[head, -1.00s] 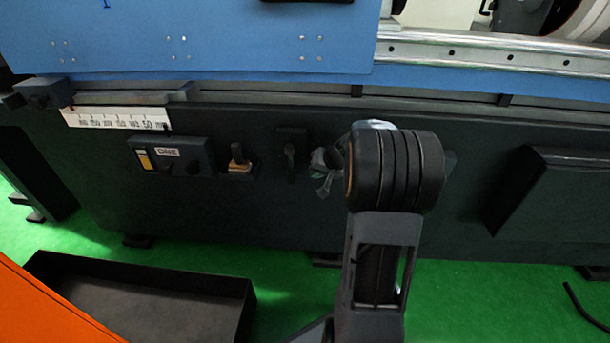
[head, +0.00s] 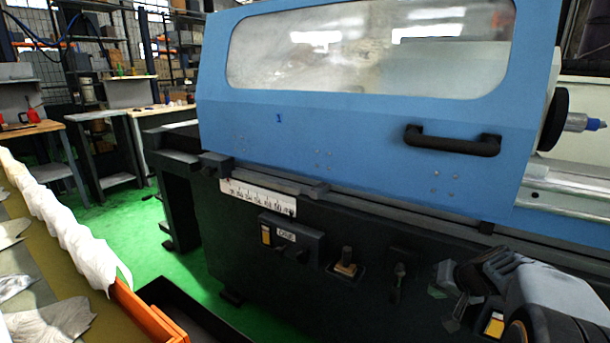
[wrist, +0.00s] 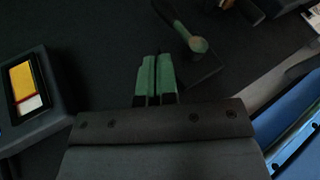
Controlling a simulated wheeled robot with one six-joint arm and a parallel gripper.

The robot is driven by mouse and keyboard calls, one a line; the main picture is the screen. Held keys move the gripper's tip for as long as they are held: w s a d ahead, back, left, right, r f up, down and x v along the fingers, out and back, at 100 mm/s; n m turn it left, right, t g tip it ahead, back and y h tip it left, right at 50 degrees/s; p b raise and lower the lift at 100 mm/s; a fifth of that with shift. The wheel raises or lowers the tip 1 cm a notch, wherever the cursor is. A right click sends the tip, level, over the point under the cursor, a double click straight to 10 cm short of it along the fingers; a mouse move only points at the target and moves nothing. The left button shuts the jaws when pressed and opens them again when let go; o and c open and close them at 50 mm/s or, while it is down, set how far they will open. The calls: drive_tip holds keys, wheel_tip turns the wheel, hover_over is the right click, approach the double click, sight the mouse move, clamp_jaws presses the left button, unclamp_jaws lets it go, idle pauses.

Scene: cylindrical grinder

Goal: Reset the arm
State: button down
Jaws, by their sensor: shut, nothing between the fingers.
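My gripper (wrist: 156,78) shows in the wrist view with its two green-tipped fingers side by side, shut and empty, in front of a dark panel. A lever with a rounded pale knob (wrist: 197,45) stands on a dark plate beyond and to the right of the fingertips, apart from them. A box with a yellow, red and white label (wrist: 25,85) is at the left. In the head view my arm (head: 565,300) is folded at the lower right, in front of the machine's dark base. It partly hides the panel there, and the fingers are hard to make out.
The grinder's blue guard (head: 350,130) has a window and a black handle (head: 452,140). Green floor (head: 130,235) lies between.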

drive_tip(key=s+a+r+n+g+h+p, duration=0.1)
drive_tip(key=s+a+r+p, duration=0.3)
drive_tip(key=a+r+p, duration=0.2)
drive_tip(key=s+a+r+n+g+p, duration=0.1)
drive_tip(key=s+a+r+p, duration=0.4)
drive_tip(key=r+p, duration=0.6)
drive_tip(key=s+a+r+n+g+h+p, duration=0.1)
drive_tip(key=s+a+r+n+p, duration=0.2)
drive_tip(key=r+p, duration=0.6)
drive_tip(key=s+a+r, duration=0.2)
drive_tip(key=a, duration=0.1)
drive_tip(key=shift+s+a+r+h, duration=0.15)
drive_tip(key=shift+a+r+h, duration=0.1)
drive_tip(key=shift+a+h, duration=0.1)
